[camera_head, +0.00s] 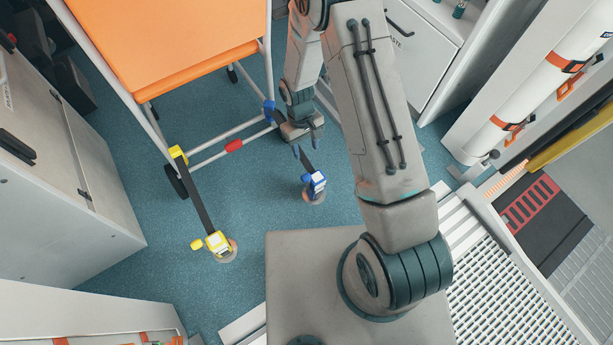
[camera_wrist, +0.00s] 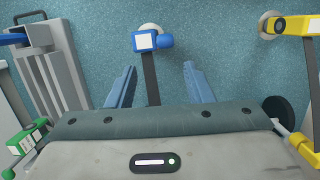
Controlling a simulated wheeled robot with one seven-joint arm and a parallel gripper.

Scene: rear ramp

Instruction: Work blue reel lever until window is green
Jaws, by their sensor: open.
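The blue reel (camera_head: 314,184) stands on the floor at a round anchor, right of the yellow reel. The wrist view shows the blue reel (camera_wrist: 145,41) with a pale, whitish face and a rounded blue lever (camera_wrist: 166,40) at its right side. I see no green on that face; the window itself is too small to read. A dark strap (camera_wrist: 150,80) runs from the reel back under my gripper. My gripper (camera_head: 309,147) is above the strap, close to the reel. In the wrist view my gripper (camera_wrist: 160,67) has its bluish fingers wide apart, empty, short of the reel and lever.
A yellow reel (camera_head: 217,243) has a strap up to a yellow hook (camera_head: 178,153) on the wheeled orange-topped frame (camera_head: 175,45). A blue hook (camera_head: 269,111) is at the frame's right side. A green fitting (camera_wrist: 27,137) shows lower left in the wrist view. Floor between the reels is clear.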

